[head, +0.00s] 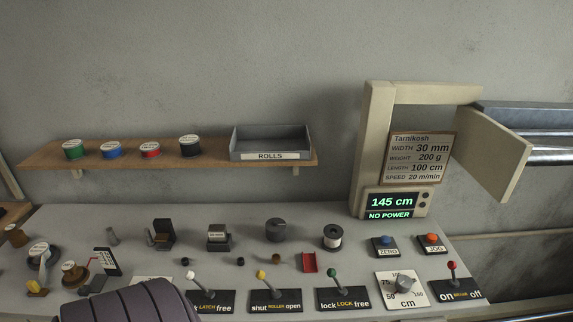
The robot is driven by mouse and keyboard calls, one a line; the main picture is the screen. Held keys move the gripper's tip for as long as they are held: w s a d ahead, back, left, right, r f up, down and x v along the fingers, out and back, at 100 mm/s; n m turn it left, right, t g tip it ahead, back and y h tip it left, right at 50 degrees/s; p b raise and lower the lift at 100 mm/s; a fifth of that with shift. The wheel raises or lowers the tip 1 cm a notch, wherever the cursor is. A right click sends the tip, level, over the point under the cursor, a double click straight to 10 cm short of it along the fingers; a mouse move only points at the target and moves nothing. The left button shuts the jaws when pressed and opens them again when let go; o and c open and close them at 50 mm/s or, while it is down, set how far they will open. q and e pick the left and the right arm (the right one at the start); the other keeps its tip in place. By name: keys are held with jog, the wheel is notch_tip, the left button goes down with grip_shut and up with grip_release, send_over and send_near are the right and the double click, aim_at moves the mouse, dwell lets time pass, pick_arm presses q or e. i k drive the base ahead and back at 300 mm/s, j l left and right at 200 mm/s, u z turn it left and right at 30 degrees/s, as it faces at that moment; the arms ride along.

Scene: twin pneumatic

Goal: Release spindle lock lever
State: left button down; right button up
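The lever with a green knob (332,273) stands on a black plate (343,300) that reads "lock LOCK free", at the bottom of the head view. Its stalk leans slightly left, toward the "lock" side. To its left are a yellow-knobbed lever (261,275) on the "shut ROLLER open" plate and a white-knobbed lever (190,275) on a plate ending in "LATCH free". A red-knobbed lever (451,266) on an "on / off" plate stands at the right. No gripper shows in this view.
A dark ribbed shape (140,302) at bottom left covers part of the panel; I cannot tell what it is. A red clip (309,263), a cm dial (404,285) and several small parts stand nearby. The display (390,204) reads "145 cm, NO POWER". A shelf (110,160) runs behind.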

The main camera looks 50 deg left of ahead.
aim_at(331, 273)
jog(key=u, duration=1.25)
jog(key=k+j+z, duration=0.1)
jog(key=k+j, duration=0.1)
jog(key=k, duration=0.05)
